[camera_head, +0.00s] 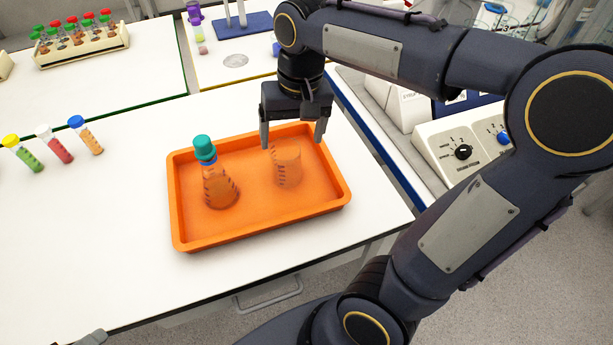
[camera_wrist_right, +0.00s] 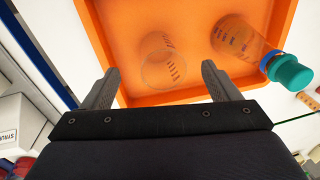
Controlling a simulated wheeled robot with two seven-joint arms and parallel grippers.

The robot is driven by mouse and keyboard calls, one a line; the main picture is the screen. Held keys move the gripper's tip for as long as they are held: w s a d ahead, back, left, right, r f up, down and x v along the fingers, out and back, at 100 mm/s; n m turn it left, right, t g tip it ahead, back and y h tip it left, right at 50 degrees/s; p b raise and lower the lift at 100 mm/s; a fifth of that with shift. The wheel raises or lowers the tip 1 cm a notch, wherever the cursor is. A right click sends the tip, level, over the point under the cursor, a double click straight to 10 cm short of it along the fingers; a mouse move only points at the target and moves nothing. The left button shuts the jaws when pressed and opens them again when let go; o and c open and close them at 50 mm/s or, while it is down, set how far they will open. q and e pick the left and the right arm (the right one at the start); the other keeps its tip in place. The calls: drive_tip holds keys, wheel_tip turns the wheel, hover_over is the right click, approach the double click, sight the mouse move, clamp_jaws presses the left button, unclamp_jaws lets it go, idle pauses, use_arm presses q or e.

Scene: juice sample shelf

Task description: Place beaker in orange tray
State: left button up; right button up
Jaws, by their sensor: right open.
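The clear beaker (camera_head: 288,167) with dark graduation marks stands in the right part of the orange tray (camera_head: 260,221). A flask (camera_head: 219,188) with a teal cap stands upright in the left part of the tray. My right gripper (camera_head: 292,140) is open and empty above the beaker, its fingers apart from it. In the right wrist view the beaker (camera_wrist_right: 163,62) lies ahead of and between the two fingertips (camera_wrist_right: 160,75), and the capped flask (camera_wrist_right: 245,45) is to the right. My left gripper is not clearly seen; only a small grey piece shows at the bottom left.
A tube rack (camera_head: 80,48) is at the back left. A white device with knobs (camera_head: 470,150) stands at the right, beyond the table edge.

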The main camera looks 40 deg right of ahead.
drive_tip(key=s+a+f+n+t+y, duration=0.1)
drive_tip(key=s+a+f+t, duration=0.1)
drive_tip(key=s, duration=0.5)
drive_tip(key=s+a+f+n+t+y, duration=0.1)
drive_tip(key=s+a+f+t, duration=0.1)
drive_tip(key=s, duration=0.4)
drive_tip(key=shift+s+a+f+t+y, duration=0.15)
drive_tip(key=shift+s+f+t+y, duration=0.2)
drive_tip(key=shift+f, duration=0.5)
drive_tip(key=shift+s, duration=0.1)
